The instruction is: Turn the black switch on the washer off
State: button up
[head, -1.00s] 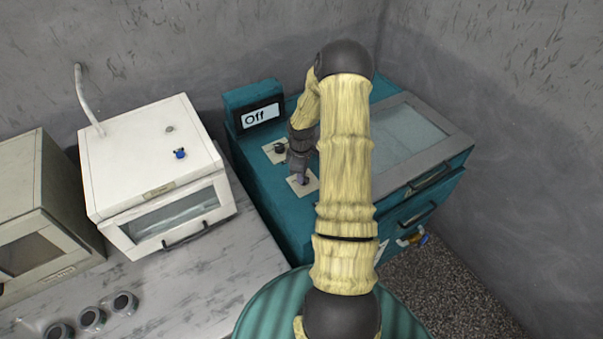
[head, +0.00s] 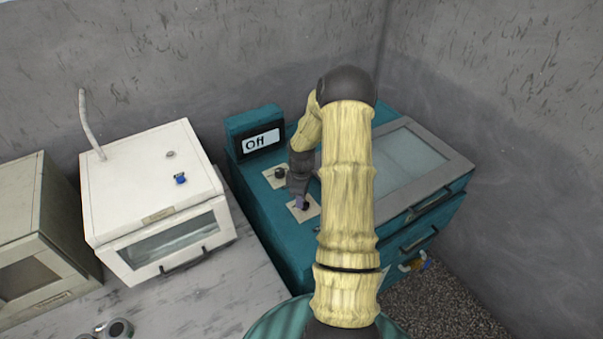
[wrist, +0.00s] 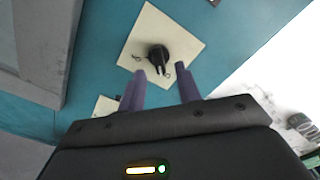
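The washer is a teal machine (head: 262,215) with a screen (head: 262,141) that reads "Off". On its top are two pale square plates with black knobs. The farther black knob (head: 280,173) is left of my gripper. The nearer black switch (head: 305,206) is at my gripper's tips (head: 299,203), partly covered by them. In the wrist view, a black switch (wrist: 159,54) sits on a cream plate just beyond my gripper (wrist: 163,80). Its two purple fingers are apart, with nothing held between them. I cannot tell whether a fingertip touches the switch.
A white boxy appliance (head: 150,195) with a blue knob and a bent pipe stands left on the marble counter (head: 220,290). A beige box (head: 35,235) is farther left. The washer's grey-framed glass lid (head: 415,160) lies right of my arm. Grey walls close the corner.

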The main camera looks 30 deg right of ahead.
notch_tip(320, 180, up, 16)
jog(key=b, duration=0.2)
jog(key=shift+b, duration=0.4)
jog(key=s+a+r+m+t, duration=0.1)
jog(key=s+a+m, duration=0.3)
jog(key=s+a, duration=0.3)
jog(key=s+a+r+m+t, duration=0.1)
jog(key=s+a+m, duration=0.3)
jog(key=s+a, duration=0.4)
jog(key=a, duration=0.7)
jog(key=shift+a+m+t, duration=0.3)
jog(key=shift+a, duration=0.1)
